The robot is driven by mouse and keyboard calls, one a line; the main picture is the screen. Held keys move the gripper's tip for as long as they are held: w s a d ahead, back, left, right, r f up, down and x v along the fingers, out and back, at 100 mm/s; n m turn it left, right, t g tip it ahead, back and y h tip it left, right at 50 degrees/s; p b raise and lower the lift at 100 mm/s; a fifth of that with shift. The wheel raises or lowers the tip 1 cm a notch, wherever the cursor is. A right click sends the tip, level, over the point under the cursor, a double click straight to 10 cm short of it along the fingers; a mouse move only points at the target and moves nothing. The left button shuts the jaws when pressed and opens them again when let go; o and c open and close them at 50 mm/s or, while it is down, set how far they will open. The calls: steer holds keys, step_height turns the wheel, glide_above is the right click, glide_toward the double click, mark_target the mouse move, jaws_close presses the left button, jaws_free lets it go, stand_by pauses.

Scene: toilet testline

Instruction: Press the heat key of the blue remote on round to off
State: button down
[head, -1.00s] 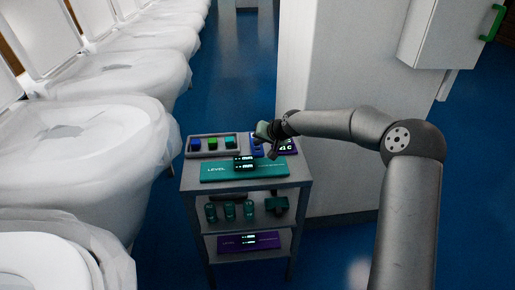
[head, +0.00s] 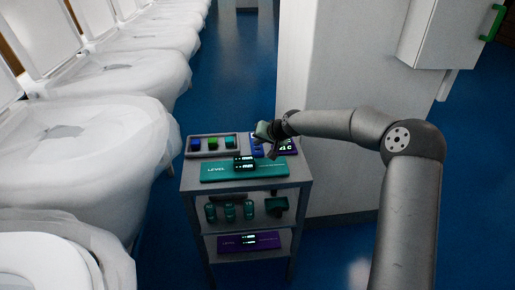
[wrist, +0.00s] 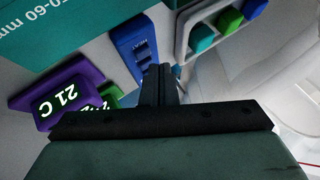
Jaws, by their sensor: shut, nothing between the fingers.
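The blue remote (wrist: 133,48) lies on the trolley top in the wrist view, with a HEAT label and several dark keys along its face. My gripper (wrist: 158,70) is shut and empty, its fingertips over the near end of the remote. The fingers hide part of that end, and I cannot tell whether they touch a key. In the head view my gripper (head: 272,154) is above the back right of the trolley top and covers much of the blue remote (head: 256,151). I cannot read the heat setting.
A purple display (wrist: 62,98) reading 21 C and a second, partly hidden display stand beside the remote. A grey tray (head: 213,155) holds blue, green and teal blocks. A teal LEVEL board (head: 215,172) lies in front. A white cabinet (head: 345,130) stands close behind the trolley.

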steer(key=shift+f, duration=0.1)
steer(key=shift+f+b, duration=0.35)
steer(key=shift+b, duration=0.1)
steer(key=shift+f+b, duration=0.4)
steer(key=shift+f, duration=0.05)
stand_by(0.6)
stand_by(0.3)
steer(key=shift+r+p, duration=0.35)
steer(key=shift+r, duration=0.5)
steer(key=shift+r, duration=0.15)
steer(key=shift+r+p, duration=1.25)
steer(key=shift+r, duration=1.15)
steer(key=shift+a, duration=0.1)
stand_by(0.4)
